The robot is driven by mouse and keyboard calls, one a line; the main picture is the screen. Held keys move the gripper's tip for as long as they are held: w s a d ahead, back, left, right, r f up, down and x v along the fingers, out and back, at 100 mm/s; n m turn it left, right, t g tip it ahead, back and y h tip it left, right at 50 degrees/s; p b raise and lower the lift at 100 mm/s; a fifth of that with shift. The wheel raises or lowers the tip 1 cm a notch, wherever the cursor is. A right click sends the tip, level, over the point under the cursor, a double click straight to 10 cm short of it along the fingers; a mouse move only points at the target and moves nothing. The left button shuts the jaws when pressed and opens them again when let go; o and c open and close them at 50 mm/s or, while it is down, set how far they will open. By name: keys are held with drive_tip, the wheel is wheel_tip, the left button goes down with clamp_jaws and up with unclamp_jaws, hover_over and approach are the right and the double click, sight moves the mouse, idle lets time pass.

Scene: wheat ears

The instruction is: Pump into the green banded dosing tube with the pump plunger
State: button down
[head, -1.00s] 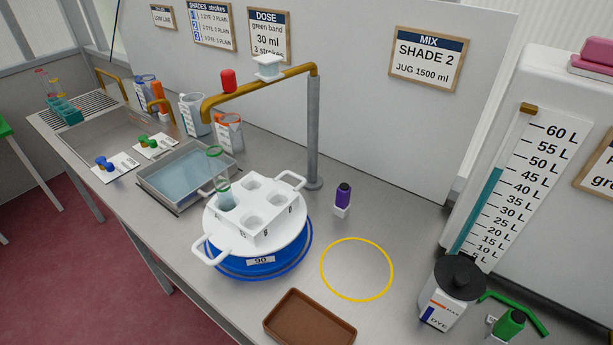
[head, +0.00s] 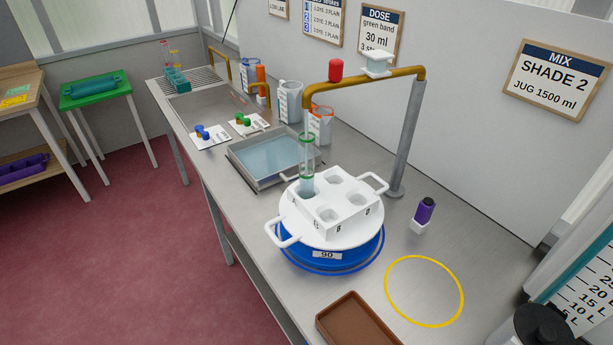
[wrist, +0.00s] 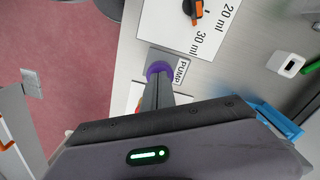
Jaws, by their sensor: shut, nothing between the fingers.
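The green banded dosing tube (head: 307,156) stands upright in a hole of the white block (head: 329,213) on the round turntable, with pale liquid low in it. In the wrist view the pump plunger shows as a purple round top (wrist: 157,69) beside a PUMP label (wrist: 181,72). My gripper (wrist: 158,82) is shut and empty, with its fingertips over or against the purple top; I cannot tell whether they touch. The fingers hide part of the plunger. My gripper is not in the head view.
A dial plate marked 20 ml and 30 ml (wrist: 200,36) with an orange and black pointer (wrist: 194,9) lies beside the plunger. The brass spout (head: 365,80) arches above the turntable.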

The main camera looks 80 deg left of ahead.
drive_tip(key=shift+f+b, duration=1.35)
drive_tip(key=shift+f, duration=0.35)
drive_tip(key=shift+r, duration=0.1)
drive_tip(key=shift+r+p, duration=2.3)
drive_tip(key=shift+r, duration=0.5)
wheel_tip(320, 180, up, 6)
drive_tip(key=p, duration=0.4)
drive_tip(key=shift+p, duration=0.4)
